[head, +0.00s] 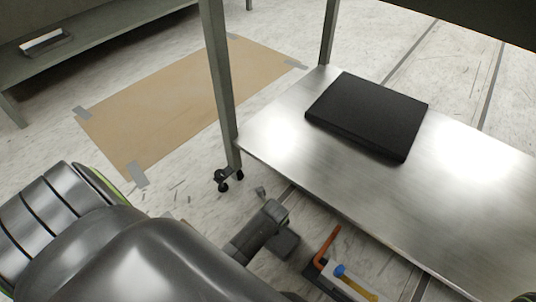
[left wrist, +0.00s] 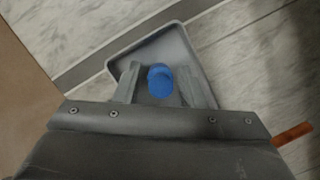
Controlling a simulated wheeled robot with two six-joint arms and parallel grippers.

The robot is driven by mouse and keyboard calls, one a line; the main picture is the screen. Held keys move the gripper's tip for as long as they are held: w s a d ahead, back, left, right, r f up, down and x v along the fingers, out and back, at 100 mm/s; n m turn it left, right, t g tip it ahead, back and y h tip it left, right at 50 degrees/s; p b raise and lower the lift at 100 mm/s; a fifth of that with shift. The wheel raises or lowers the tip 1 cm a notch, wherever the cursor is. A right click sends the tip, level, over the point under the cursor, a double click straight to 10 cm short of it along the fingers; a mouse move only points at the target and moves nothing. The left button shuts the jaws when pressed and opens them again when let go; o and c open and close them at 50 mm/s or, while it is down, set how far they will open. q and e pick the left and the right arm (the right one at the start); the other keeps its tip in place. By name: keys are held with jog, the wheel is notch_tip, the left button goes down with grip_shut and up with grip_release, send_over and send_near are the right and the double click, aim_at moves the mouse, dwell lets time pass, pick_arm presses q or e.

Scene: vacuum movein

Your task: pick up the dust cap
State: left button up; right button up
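The dust cap, a small blue round piece (left wrist: 160,80), shows in the left wrist view over a shallow grey tray (left wrist: 178,45). My left gripper (left wrist: 163,88) is open, with one finger on each side of the cap and a small gap to each. I cannot tell the height of the fingertips above the tray. In the head view my left gripper (head: 272,213) is low beside the steel table, over a dark grey tray (head: 286,243); the cap is hidden there. My right gripper is not in view.
A steel table (head: 270,125) with a black slab (head: 368,115) stands at right, its leg (head: 222,85) near my arm. An orange handle (head: 326,245) and a blue-tipped yellow tool (head: 355,282) lie right of the gripper. Taped cardboard (head: 185,100) covers floor at left.

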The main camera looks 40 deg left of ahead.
pick_arm(q)
jog(key=c, duration=0.8)
jog(key=shift+r, duration=0.2)
